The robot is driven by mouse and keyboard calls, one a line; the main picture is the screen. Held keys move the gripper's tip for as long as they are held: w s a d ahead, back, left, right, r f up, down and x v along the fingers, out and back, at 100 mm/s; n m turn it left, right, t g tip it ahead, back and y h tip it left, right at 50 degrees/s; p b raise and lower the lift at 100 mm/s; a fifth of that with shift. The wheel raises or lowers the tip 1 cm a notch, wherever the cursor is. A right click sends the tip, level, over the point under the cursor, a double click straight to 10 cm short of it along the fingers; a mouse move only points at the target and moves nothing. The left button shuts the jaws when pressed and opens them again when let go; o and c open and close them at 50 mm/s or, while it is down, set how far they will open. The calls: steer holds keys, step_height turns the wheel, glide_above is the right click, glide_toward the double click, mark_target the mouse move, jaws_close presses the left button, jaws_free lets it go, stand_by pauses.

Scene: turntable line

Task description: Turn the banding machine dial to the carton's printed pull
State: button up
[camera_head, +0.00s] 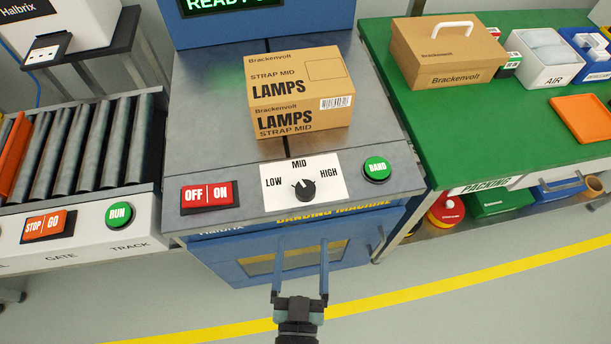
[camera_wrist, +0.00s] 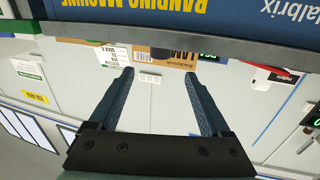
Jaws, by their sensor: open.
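The dial (camera_head: 305,190) is a small black knob on a white plate (camera_head: 334,192) marked LOW, MID and HIGH, on the banding machine (camera_head: 205,150). Its pale pointer mark appears at the upper left, between LOW and MID; it is too small to read exactly. The brown carton (camera_head: 300,92) stands on the machine top and is printed STRAP MID and LAMPS. Part of it shows upside down in the wrist view (camera_wrist: 170,55). My gripper (camera_head: 302,242) is open and empty in front of the machine, apart from the dial. Its fingers also show in the wrist view (camera_wrist: 159,76).
A red OFF/ON switch (camera_head: 208,196) lies left of the dial plate and a green BAND button (camera_head: 377,169) right of it. A roller track (camera_head: 75,140) stands left, with STOP/GO and RUN buttons. A green packing table (camera_head: 430,140) with a Brackenvolt box (camera_head: 445,60) stands right.

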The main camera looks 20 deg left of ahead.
mark_target(301, 199)
steer(key=x, duration=1.2)
steer(key=shift+w+a+f+b, duration=0.1)
steer(key=shift+w+a+b, duration=0.1)
steer(key=shift+w+b, duration=0.2)
jaws_close()
steer(key=shift+s, duration=0.1)
steer(key=shift+d+f+m+h, duration=0.15)
steer(key=shift+f+m+h, duration=0.05)
steer(key=shift+m+h, duration=0.1)
steer(key=shift+s+f+m+h+b, duration=0.1)
steer(key=shift+m+h+b, duration=0.3)
steer(key=shift+h, duration=0.4)
steer(key=shift+m+t+h+p, duration=0.4)
steer(key=shift+m+h+p, duration=0.2)
steer(key=shift+m+h, duration=0.85)
steer(key=shift+h, duration=0.85)
